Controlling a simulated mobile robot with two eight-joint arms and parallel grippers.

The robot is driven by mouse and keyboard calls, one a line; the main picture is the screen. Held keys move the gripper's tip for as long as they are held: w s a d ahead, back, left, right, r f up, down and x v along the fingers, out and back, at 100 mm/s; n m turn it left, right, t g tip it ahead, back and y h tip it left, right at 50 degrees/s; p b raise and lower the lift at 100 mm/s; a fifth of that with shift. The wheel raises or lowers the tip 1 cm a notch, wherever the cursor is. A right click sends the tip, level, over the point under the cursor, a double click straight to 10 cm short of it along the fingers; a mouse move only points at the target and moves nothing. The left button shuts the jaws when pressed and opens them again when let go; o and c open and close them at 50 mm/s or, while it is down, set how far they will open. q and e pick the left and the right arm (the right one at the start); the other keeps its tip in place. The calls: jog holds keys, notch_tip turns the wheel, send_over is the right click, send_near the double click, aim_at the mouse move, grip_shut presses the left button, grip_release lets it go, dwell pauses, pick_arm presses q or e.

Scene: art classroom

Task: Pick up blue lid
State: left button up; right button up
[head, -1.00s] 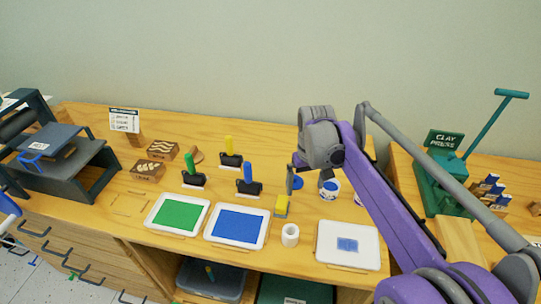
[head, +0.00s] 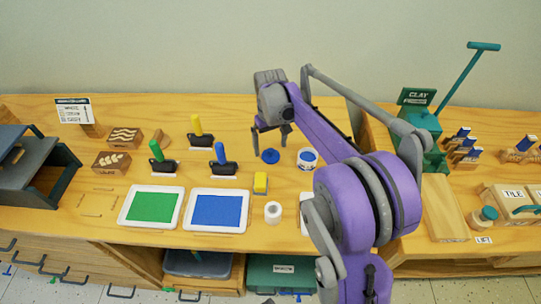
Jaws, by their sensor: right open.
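A round blue lid (head: 270,156) lies flat on the wooden table, left of a white jar with blue on its top and side (head: 307,159). My right gripper (head: 270,142) is open and empty, with its fingers pointing down. In the head view its fingertips show just above and behind the lid, one to each side of it; whether they touch the table I cannot tell. My left gripper is out of view.
A yellow block (head: 260,184) and a white cup (head: 273,212) stand in front of the lid. Blue (head: 217,224) and green (head: 152,206) trays lie front left, with several handled tools behind them. A clay press (head: 430,130) stands on the right.

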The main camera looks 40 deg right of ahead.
aim_at(271, 150)
notch_tip(271, 150, down, 3)
jog(key=shift+d+f, duration=0.1)
jog(key=shift+d, duration=0.05)
jog(key=shift+c, duration=0.3)
jog(key=c, duration=1.2)
